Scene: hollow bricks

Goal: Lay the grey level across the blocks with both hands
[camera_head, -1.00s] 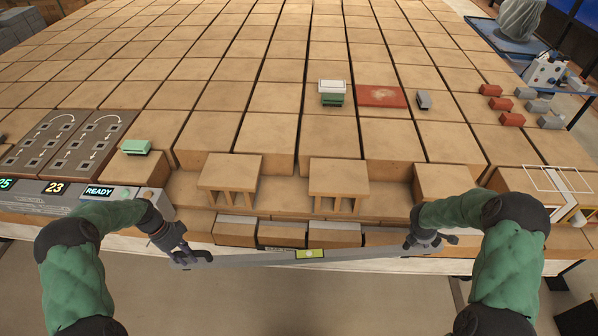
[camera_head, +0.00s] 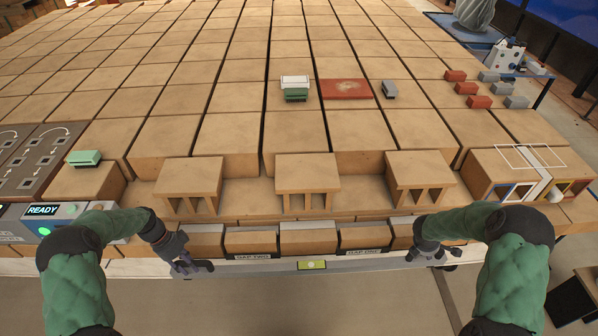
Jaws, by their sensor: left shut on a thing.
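The grey level (camera_head: 345,264) is a long bar with a yellow-green vial window, held roughly horizontal in front of the brick stack's near edge. My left gripper (camera_head: 190,266) is shut on it near its left end. My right gripper (camera_head: 434,257) is at its right part; whether its fingers are closed on the bar cannot be told. Three hollow blocks stand along the near ledge: a left block (camera_head: 190,177), a middle block (camera_head: 307,172) and a right block (camera_head: 420,170). The level is nearer to me than the blocks and looks lower.
A green-and-white object (camera_head: 295,86), a red plate (camera_head: 346,89) and a small grey block (camera_head: 389,89) lie on the bricks behind. A green item (camera_head: 84,158) sits at left, near a READY display (camera_head: 44,210). Small red and grey bricks (camera_head: 466,88) lie at right.

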